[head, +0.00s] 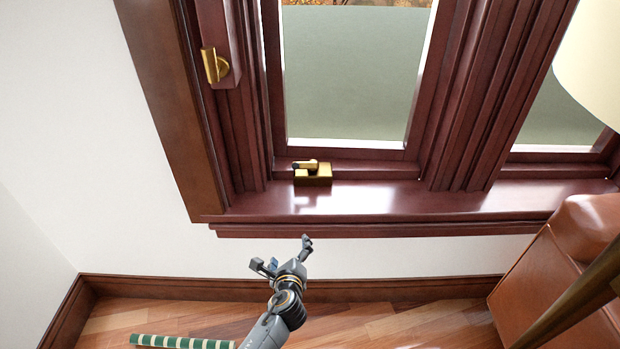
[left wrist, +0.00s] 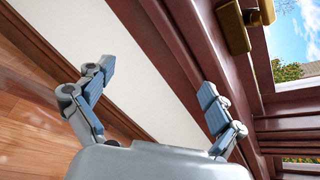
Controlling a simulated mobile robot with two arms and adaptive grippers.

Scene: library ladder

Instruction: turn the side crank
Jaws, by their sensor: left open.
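A brass crank (head: 312,174) with a short handle sits on the dark red window sill, at the foot of the left pane. A second brass handle (head: 213,65) is on the left side of the window frame, higher up. I cannot tell which one is the side crank. My left gripper (head: 283,256) is open and empty, below the sill and in front of the white wall, apart from both. In the left wrist view its two fingers (left wrist: 157,82) are spread, and a brass fitting (left wrist: 236,25) shows at the upper right. My right gripper is not in view.
The projecting sill edge (head: 380,229) runs above my left gripper. A brown leather seat (head: 560,270) stands at the right, with a pale lampshade (head: 592,65) above it. A green striped object (head: 180,341) lies on the wooden floor.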

